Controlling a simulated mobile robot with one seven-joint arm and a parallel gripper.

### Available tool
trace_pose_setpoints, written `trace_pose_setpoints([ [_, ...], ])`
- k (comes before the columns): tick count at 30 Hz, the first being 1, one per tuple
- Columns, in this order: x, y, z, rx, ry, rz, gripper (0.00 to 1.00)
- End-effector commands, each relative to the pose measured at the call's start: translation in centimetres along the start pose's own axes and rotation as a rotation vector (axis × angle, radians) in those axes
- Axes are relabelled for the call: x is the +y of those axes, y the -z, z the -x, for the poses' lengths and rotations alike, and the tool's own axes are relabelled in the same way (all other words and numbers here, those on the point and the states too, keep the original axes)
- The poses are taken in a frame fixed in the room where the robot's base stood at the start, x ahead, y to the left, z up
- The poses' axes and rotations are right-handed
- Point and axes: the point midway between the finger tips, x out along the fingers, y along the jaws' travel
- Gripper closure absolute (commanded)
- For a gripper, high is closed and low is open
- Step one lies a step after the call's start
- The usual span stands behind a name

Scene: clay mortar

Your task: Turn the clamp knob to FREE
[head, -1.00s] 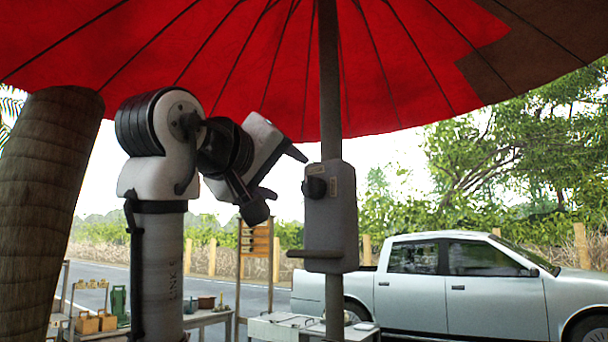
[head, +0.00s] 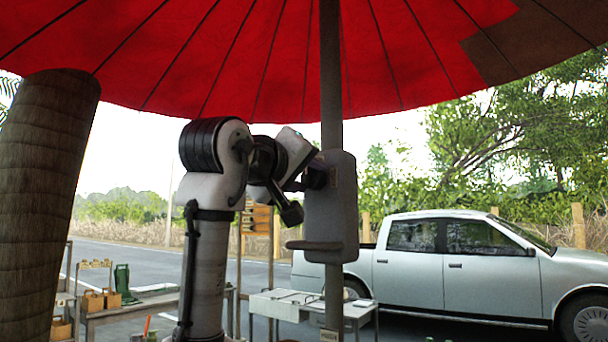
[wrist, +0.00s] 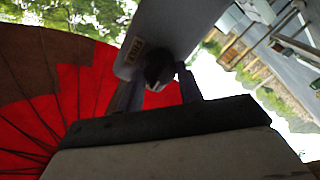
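The grey clamp housing (head: 332,222) is fixed on the umbrella pole in the head view. Its dark round knob (head: 317,178) is on the face towards my arm, partly hidden by my gripper (head: 308,177). In the wrist view the knob (wrist: 159,68) sticks out of the housing (wrist: 180,25), with a label reading FREE (wrist: 136,49) beside it. My gripper (wrist: 160,82) has its two fingers apart, one on each side of the knob, and holds nothing. I cannot tell whether a finger touches the knob or which way the knob points.
The dark pole (head: 331,80) carries the red umbrella canopy (head: 240,60) overhead. A small ledge (head: 314,245) juts from the lower housing. A thick trunk (head: 45,200) stands at the left. A white table (head: 285,300) and a parked pickup (head: 440,265) are behind.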

Motion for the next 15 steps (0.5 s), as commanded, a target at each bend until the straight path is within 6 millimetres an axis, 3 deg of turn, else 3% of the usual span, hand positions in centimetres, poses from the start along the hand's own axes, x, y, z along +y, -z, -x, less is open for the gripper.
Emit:
trace_pose_setpoints([
  [1,-0.01,0.01,0.02,0.0,0.0,0.0,0.71],
  [5,-0.01,0.02,0.03,0.0,0.001,0.0,0.87],
  [15,-0.03,0.0,0.02,0.004,-0.004,-0.057,0.87],
])
